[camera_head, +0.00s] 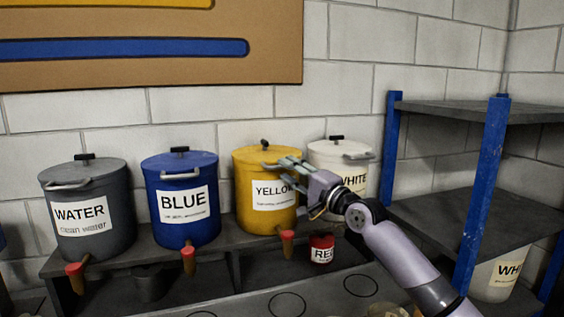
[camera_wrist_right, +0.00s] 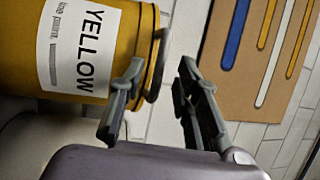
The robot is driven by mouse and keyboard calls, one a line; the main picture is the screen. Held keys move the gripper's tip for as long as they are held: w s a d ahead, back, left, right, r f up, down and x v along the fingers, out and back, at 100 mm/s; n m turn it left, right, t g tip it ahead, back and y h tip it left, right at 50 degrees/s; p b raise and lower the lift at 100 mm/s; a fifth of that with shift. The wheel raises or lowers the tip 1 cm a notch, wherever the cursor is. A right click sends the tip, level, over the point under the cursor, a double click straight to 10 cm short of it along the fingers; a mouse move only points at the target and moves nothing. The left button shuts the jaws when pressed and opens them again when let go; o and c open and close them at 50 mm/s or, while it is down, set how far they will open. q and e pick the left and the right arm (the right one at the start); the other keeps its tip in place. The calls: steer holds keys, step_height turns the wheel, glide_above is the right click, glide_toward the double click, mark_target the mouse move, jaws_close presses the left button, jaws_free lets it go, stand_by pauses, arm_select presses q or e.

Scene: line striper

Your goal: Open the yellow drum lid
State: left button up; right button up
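The yellow drum (camera_head: 243,190) with a "YELLOW" label stands on the dark shelf against the wall. Its yellow lid (camera_head: 258,153) sits closed on top, with a small dark knob (camera_head: 265,143). My right gripper (camera_head: 286,162) is at the lid's front right edge and hides part of the drum and any front handle. In the right wrist view, the yellow drum (camera_wrist_right: 125,22) lies sideways in the picture. Its curved dark lid handle (camera_wrist_right: 160,65) shows between the two spread fingers of the gripper (camera_wrist_right: 161,72). I cannot tell whether they touch it. My left gripper is not in view.
A white drum (camera_head: 328,152) stands close on the right, partly behind my right arm. A blue drum (camera_head: 170,218) and a grey water drum (camera_head: 107,240) stand left. A small red can (camera_head: 321,241) sits below. A blue-posted rack (camera_head: 481,190) stands right.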

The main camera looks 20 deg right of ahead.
steer(key=x, duration=0.3)
steer(key=shift+w+a, duration=0.1)
jaws_close()
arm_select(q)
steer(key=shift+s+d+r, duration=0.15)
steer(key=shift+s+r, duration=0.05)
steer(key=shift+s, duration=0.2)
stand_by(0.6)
